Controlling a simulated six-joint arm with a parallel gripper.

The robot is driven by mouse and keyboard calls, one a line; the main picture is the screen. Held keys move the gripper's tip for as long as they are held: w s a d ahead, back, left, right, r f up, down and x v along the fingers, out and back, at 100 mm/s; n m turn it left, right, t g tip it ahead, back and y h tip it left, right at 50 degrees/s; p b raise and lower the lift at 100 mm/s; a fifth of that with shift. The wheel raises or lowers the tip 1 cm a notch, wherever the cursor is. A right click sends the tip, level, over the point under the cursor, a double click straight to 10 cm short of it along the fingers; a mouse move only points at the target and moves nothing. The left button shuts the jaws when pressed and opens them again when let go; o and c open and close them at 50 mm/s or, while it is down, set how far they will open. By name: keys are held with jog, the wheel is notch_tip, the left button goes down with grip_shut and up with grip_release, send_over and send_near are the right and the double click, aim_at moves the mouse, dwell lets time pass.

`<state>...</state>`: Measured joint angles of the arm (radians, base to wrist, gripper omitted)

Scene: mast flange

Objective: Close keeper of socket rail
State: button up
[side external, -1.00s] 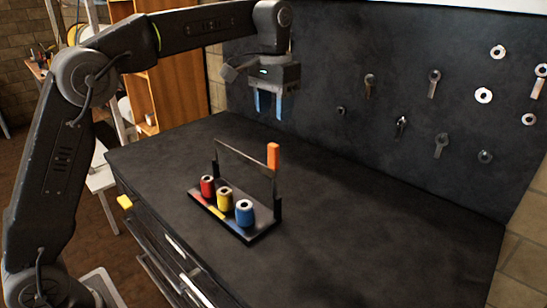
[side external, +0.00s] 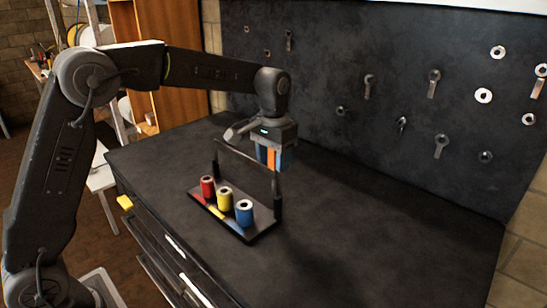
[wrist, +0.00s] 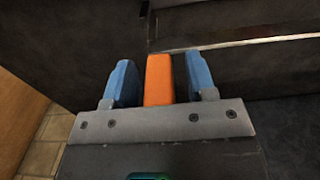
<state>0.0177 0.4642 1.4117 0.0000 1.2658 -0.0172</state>
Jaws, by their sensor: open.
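The socket rail (side external: 216,225) stands on the dark bench with a red socket (side external: 208,187), a yellow socket (side external: 225,199) and a blue socket (side external: 244,212) in a row. Its keeper, a thin bar (side external: 243,156), is raised above the sockets on upright posts, with an orange handle (side external: 271,158) at its right end. My gripper (side external: 270,155) is open, its blue fingers either side of the handle. In the wrist view the orange handle (wrist: 159,80) stands between the two fingers (wrist: 161,83), nearer the left one, with a gap on the right.
A dark wall panel (side external: 390,60) with hanging wrenches and rings stands behind the bench. The bench top (side external: 350,230) to the right of the rail is clear. Drawers with handles are below its front edge.

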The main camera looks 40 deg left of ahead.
grip_shut()
dwell(0.3)
jog(key=shift+r, duration=0.1)
jog(key=s+f+t, duration=0.5)
jog(key=s+t, duration=0.4)
jog(key=t, duration=0.2)
jog(key=shift+s+t, duration=0.25)
jog(key=shift+t, duration=0.15)
dwell(0.5)
jog(key=shift+a, duration=0.1)
dwell(0.4)
